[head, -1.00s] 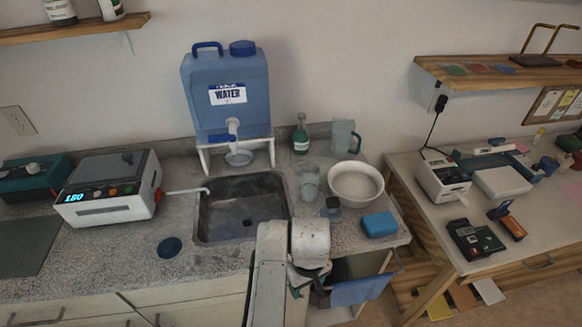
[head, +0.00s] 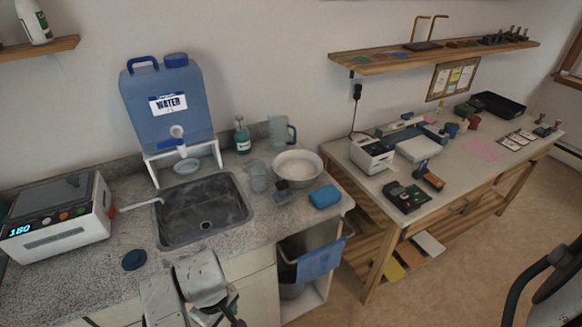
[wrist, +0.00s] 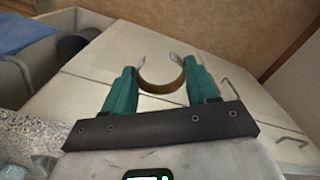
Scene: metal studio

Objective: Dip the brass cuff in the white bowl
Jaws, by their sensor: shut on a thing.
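The brass cuff (wrist: 162,88) is a brownish C-shaped band in the wrist view, with its open side toward the top of the picture. My gripper (wrist: 160,66) is shut on it, one teal finger at each side. In the head view my arm's end is at the bottom edge, in front of the sink counter, and I cannot make out the cuff there. The white bowl (head: 298,167) stands on the counter right of the sink, beyond my gripper and to its right. Its inside looks pale; I cannot tell what is in it.
Near the bowl are a glass (head: 258,178), a clear jug (head: 279,132), a small dark item (head: 282,192) and a blue sponge (head: 324,196). The sink (head: 205,212) is left of them, below the blue water container (head: 167,105). A blue towel (head: 320,261) hangs below the counter.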

